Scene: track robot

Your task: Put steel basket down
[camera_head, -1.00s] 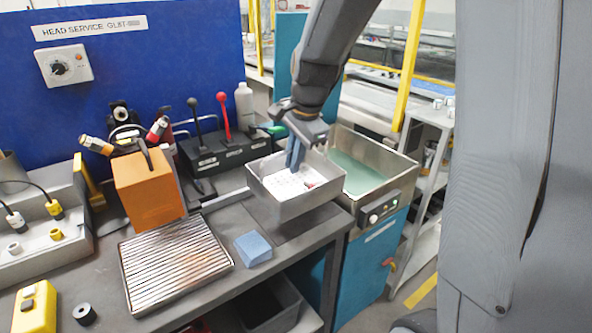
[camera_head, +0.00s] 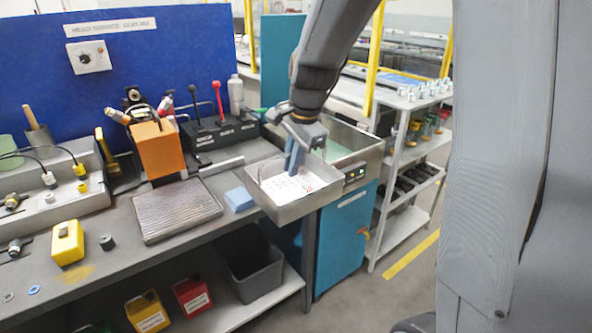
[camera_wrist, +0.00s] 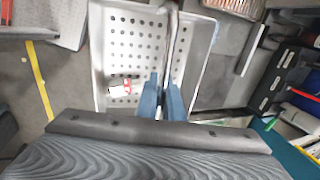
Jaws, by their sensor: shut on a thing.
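The steel basket (camera_head: 290,211) is a shallow metal tray with a perforated light bottom. It hangs in my gripper (camera_head: 292,170), beside the right end of the grey workbench and in front of the washing unit. In the wrist view the basket (camera_wrist: 98,60) fills the upper middle, and my gripper (camera_wrist: 163,100) is shut on its thin handle bar. A small red and white item (camera_wrist: 125,87) lies inside the basket. Whether the basket touches the bench edge cannot be told.
A ribbed metal plate (camera_head: 172,210), a blue block (camera_head: 238,199) and an orange block (camera_head: 157,150) stand on the bench (camera_head: 115,240). A teal unit with a steel basin (camera_head: 368,150) is behind the basket. A grey bin (camera_head: 250,262) is below. A shelf rack (camera_head: 405,190) stands right.

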